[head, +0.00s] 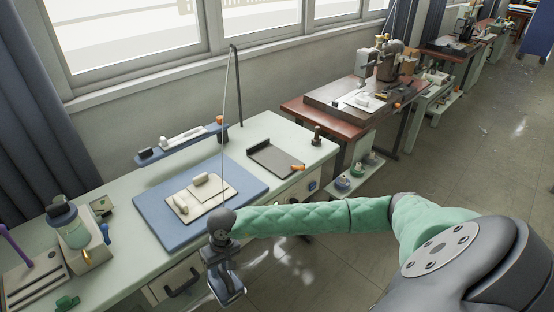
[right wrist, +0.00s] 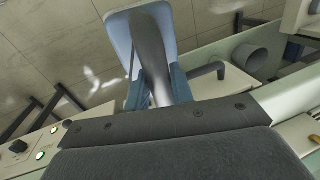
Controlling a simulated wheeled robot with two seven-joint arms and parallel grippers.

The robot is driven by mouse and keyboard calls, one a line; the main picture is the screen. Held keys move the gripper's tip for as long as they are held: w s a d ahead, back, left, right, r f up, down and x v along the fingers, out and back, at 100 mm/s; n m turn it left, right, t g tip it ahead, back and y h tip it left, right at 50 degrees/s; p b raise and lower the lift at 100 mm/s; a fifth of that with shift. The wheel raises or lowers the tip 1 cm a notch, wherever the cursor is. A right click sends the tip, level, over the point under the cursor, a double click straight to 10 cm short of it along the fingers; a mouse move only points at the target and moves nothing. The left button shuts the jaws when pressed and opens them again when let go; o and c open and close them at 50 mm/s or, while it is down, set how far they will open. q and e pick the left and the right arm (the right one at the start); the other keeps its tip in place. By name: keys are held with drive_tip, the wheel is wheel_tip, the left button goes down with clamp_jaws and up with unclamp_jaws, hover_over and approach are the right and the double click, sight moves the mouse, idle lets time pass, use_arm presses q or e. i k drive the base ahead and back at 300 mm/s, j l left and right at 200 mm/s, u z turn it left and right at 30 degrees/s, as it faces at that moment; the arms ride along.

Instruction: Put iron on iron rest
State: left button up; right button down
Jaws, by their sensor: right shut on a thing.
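My right gripper (head: 224,262) hangs in front of the table's front edge, over the drawers. It is shut on the iron (head: 230,291), a grey-blue body mostly hidden by the gripper. A thin cord runs from a tall bent pole down toward the gripper. The iron rest looks to be the dark, shallow tray (head: 272,163) on the right part of the table, apart from the gripper. My left gripper is out of view.
A blue mat (head: 150,218) with cream cloth pieces (head: 190,208) lies mid-table. An orange-tipped tool (head: 297,167) lies at the tray's right edge. The pole (head: 238,80) stands behind. A bottle (head: 70,230) and small items crowd the left. Drawers sit below the edge.

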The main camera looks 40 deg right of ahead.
sight(275, 158)
drive_tip(key=l, duration=1.45)
drive_tip(key=i+l, duration=0.1)
drive_tip(key=l, duration=1.35)
drive_tip(key=l+u, duration=0.25)
drive_tip(key=l, duration=0.2)
drive_tip(key=l+u, duration=0.3)
drive_tip(key=l, duration=0.15)
drive_tip(key=u, duration=0.65)
